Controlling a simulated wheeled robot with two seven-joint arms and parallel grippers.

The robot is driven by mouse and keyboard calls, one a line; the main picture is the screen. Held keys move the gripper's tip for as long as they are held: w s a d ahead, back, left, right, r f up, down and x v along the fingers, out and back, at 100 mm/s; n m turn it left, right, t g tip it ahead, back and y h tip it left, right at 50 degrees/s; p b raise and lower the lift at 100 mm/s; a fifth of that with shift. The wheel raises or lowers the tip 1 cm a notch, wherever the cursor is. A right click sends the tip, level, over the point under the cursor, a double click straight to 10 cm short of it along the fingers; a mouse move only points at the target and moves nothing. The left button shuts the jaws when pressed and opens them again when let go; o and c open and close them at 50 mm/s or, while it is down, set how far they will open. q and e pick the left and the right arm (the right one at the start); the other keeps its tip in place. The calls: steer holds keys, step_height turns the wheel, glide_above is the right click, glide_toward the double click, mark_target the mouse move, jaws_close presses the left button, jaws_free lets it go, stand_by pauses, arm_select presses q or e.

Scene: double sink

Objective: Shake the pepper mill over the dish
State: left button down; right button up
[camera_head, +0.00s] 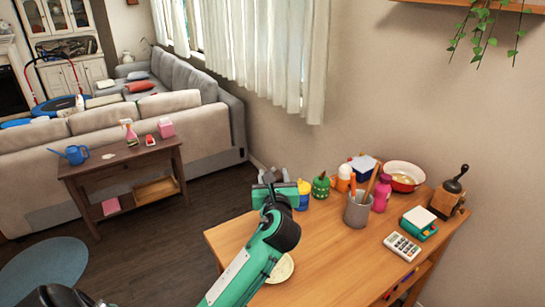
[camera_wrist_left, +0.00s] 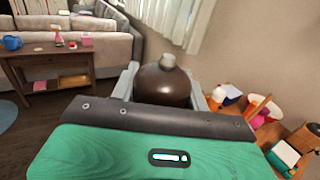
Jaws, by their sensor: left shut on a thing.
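My left gripper (camera_head: 272,175) is raised above the left end of the wooden table. It is shut on the pepper mill (camera_wrist_left: 164,82), a dark brown rounded body with a pale knob, held between the fingers in the left wrist view. In the wrist view the knob points up. The gripper mostly hides the mill in the head view. A pale round dish (camera_head: 284,268) lies on the table near its front left, partly covered by my left arm. My right gripper is not in view.
The wooden table (camera_head: 335,255) also bears a grey utensil cup (camera_head: 357,211), a calculator (camera_head: 402,246), a coffee grinder (camera_head: 450,195), a red-rimmed bowl (camera_head: 404,176) and several bottles along the wall. A side table (camera_head: 120,170) and a sofa stand farther left.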

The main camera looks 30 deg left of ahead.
arm_select(q)
steer(key=shift+m, duration=0.3)
steer(key=f+p, duration=0.3)
steer(key=s+f+p, duration=0.1)
steer(key=shift+d+f+p, duration=0.15)
steer(key=shift+d+p, duration=0.1)
steer(key=shift+p, duration=0.05)
steer(key=shift+s+d+f+t+h, duration=0.1)
steer(key=shift+f+t+h, duration=0.2)
steer(key=shift+f, duration=0.3)
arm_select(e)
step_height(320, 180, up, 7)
arm_select(q)
steer(key=shift+f+b, duration=0.4)
steer(key=shift+f, duration=0.25)
step_height(320, 180, down, 5)
steer(key=b, duration=0.6)
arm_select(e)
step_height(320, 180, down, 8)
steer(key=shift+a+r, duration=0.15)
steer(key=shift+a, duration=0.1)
